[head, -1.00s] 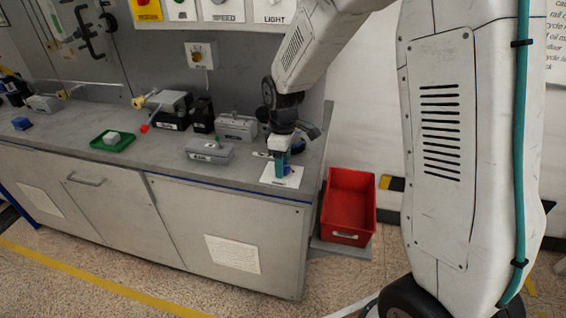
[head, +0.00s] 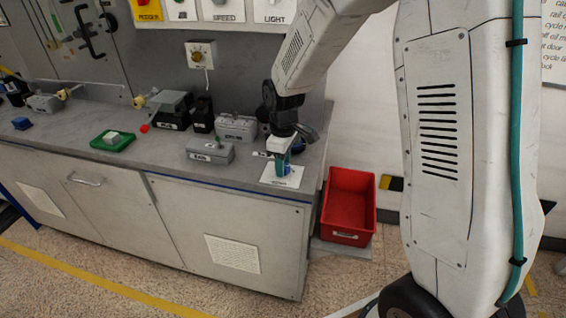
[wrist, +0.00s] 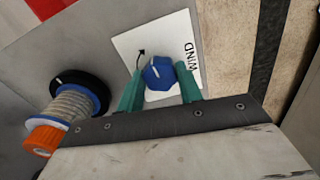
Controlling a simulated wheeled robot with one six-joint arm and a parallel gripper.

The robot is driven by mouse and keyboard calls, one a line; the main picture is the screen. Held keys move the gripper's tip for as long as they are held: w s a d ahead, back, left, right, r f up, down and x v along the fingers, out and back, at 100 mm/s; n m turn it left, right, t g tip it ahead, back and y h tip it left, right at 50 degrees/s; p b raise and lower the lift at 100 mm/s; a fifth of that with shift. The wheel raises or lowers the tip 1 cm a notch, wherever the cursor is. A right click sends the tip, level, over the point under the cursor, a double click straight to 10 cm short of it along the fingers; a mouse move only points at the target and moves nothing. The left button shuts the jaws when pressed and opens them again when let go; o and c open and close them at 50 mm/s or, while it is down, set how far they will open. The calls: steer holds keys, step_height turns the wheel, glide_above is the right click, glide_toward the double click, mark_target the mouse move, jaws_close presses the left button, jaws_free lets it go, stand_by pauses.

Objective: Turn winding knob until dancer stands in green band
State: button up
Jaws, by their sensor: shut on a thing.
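The blue winding knob (wrist: 159,73) has a pale pointer line and sits on a white plate (wrist: 130,45) marked WIND with a curved arrow. My gripper (wrist: 160,84) is shut on the knob, one teal finger on each side. In the head view my gripper (head: 284,165) points down over the white plate (head: 282,177) at the right end of the bench, with a little of the knob's blue showing between the fingers. I cannot make out the dancer or its green band in either view.
A coil spool (wrist: 70,108) with blue flanges and an orange end lies left of the plate in the wrist view. A grey box (head: 210,151), a green tray (head: 113,141) and other fixtures stand along the bench. A red bin (head: 347,203) stands beyond its right end.

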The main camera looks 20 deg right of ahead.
steer(key=m, duration=0.7)
steer(key=shift+m, duration=0.4)
steer(key=m, duration=0.4)
steer(key=shift+a+m, duration=0.1)
steer(key=shift+m, duration=1.9)
steer(key=o, duration=1)
steer(key=shift+r, duration=0.1)
